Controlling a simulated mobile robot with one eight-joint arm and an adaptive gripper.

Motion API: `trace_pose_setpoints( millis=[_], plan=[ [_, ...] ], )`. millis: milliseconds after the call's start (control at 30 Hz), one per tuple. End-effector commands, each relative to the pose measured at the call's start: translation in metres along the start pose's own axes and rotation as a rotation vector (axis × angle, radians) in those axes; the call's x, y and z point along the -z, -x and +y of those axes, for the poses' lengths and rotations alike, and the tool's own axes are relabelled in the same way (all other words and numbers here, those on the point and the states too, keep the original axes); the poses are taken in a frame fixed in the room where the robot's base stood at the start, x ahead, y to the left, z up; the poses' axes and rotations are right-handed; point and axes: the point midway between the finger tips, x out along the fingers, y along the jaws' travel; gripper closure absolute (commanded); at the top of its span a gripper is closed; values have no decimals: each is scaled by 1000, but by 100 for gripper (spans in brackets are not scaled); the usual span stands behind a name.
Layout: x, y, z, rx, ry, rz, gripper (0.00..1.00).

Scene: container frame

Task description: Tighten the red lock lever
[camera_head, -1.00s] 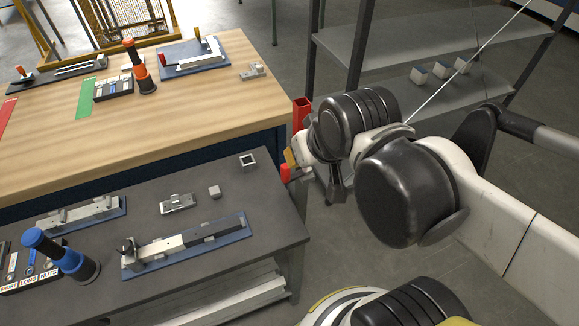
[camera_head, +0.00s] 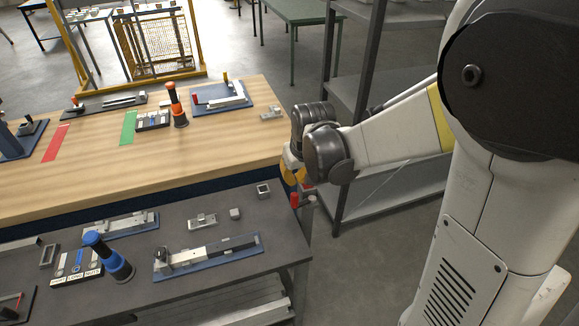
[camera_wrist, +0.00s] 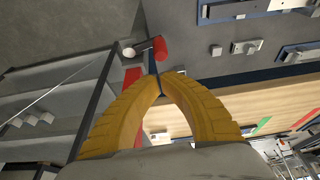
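A red-ended lever (camera_wrist: 160,47) with a pale round knob lies just beyond my fingertips in the wrist view. In the head view a red piece (camera_head: 294,200) shows just below my gripper, at the right end of the grey table; I take it to be the same lever. My gripper (camera_wrist: 161,77) has two curved yellow fingers whose tips meet, with nothing visible between them. In the head view my gripper (camera_head: 293,176) hangs above the gap near the table corner, and its fingers are partly hidden by my wrist. Contact with the lever cannot be told.
The grey table (camera_head: 205,290) holds a blue-based clamp fixture (camera_head: 210,257), a blue-handled tool (camera_head: 107,257) and small metal blocks. The wooden table (camera_head: 70,190) stands behind it. A grey metal shelf (camera_head: 385,200) stands to the right, close to my arm. Grey floor lies between.

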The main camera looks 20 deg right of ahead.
Motion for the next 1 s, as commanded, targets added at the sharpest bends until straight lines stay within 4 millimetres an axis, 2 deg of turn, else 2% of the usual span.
trace_pose_setpoints(
  millis=[33, 200, 400, 1000],
  plan=[
    [-1, -13, 0, 0, 0, 0, 100],
    [0, -42, 0, 0, 0, 1, 100],
    [0, -62, 0, 0, 0, 1, 100],
    [-1, -65, 0, 6, 17, 1, 100]
  ],
)
